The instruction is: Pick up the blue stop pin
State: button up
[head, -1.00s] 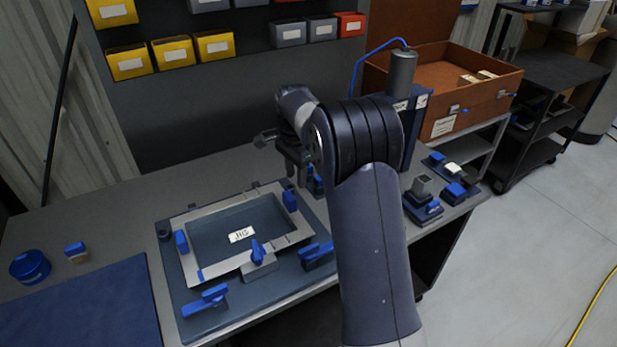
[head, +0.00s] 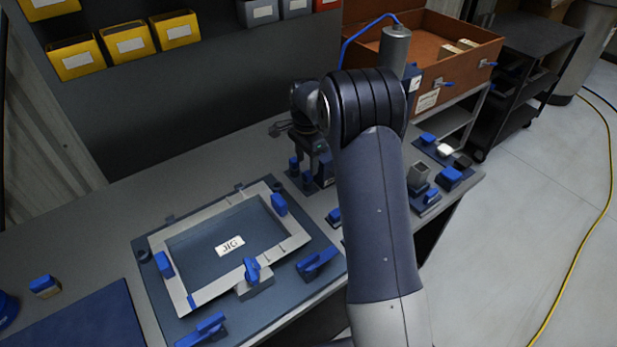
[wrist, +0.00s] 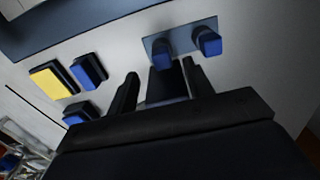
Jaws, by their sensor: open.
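Two upright blue pins stand on a small blue-grey plate, shown in the wrist view as a left pin (wrist: 162,57) and a right pin (wrist: 207,43). In the head view a blue pin (head: 294,164) and another (head: 307,179) stand beside my gripper (head: 318,160). I cannot tell for certain which is the stop pin. My gripper (wrist: 160,72) is open, pointing down at the plate (wrist: 185,30). The left pin lies between the fingers in the wrist picture, with no visible grip on it. My arm hides part of the plate in the head view.
A jig frame (head: 178,282) with blue clamps lies on the bench at left. A yellow block (wrist: 52,81) and blue blocks (wrist: 88,72) sit left in the wrist view. A grey cylinder (head: 396,45) and a brown case (head: 425,60) stand behind right.

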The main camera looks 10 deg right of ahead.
aim_at(308, 173)
jog(key=f, duration=0.4)
jog(key=shift+w+d+f+p, duration=0.15)
jog(key=shift+w+f+p, duration=0.05)
jog(key=shift+p, duration=0.2)
jog(key=shift+c, duration=0.2)
jog(key=c, duration=1)
